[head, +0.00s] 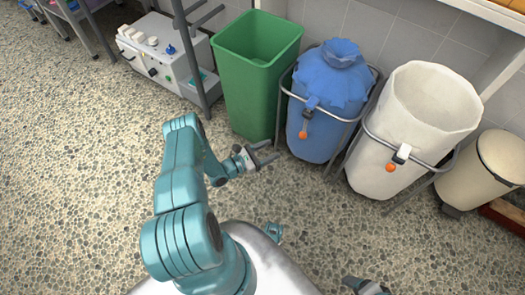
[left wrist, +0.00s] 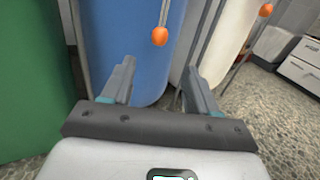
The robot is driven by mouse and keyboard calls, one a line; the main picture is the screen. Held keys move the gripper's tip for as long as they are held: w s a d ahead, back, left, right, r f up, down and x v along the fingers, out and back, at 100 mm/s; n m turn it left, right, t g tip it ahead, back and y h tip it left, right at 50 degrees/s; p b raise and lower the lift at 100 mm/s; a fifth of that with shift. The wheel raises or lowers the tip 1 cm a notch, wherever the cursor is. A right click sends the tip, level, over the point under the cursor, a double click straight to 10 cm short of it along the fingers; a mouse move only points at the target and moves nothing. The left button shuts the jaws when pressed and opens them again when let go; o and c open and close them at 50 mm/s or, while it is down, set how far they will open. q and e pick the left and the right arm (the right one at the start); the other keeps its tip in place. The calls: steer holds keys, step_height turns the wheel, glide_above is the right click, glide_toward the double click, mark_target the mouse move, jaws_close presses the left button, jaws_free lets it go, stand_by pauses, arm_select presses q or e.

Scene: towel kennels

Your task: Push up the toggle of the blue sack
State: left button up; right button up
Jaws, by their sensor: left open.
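The blue sack (head: 330,92) hangs upright in a grey metal frame, its top gathered. On its front a small dark-and-light fitting (head: 308,113) has a short cord with an orange bead (head: 303,134) hanging below it. I cannot tell which piece is the toggle. My left gripper (head: 266,154) is open and empty, low in front and to the left of the sack. In the left wrist view the blue sack (left wrist: 130,40) and orange bead (left wrist: 159,37) show beyond the spread fingers (left wrist: 158,78), apart from them. My right gripper (head: 366,287) is partly cut off at the bottom edge.
A green bin (head: 256,85) stands left of the blue sack. A white sack (head: 405,120) with its own orange bead (head: 390,168) stands close on the right, and a cream bin (head: 490,165) beyond it. A white machine (head: 165,55) is at back left. The pebbled floor in front is clear.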

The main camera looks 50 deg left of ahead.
arm_select(q)
steer(key=shift+v, duration=1.4)
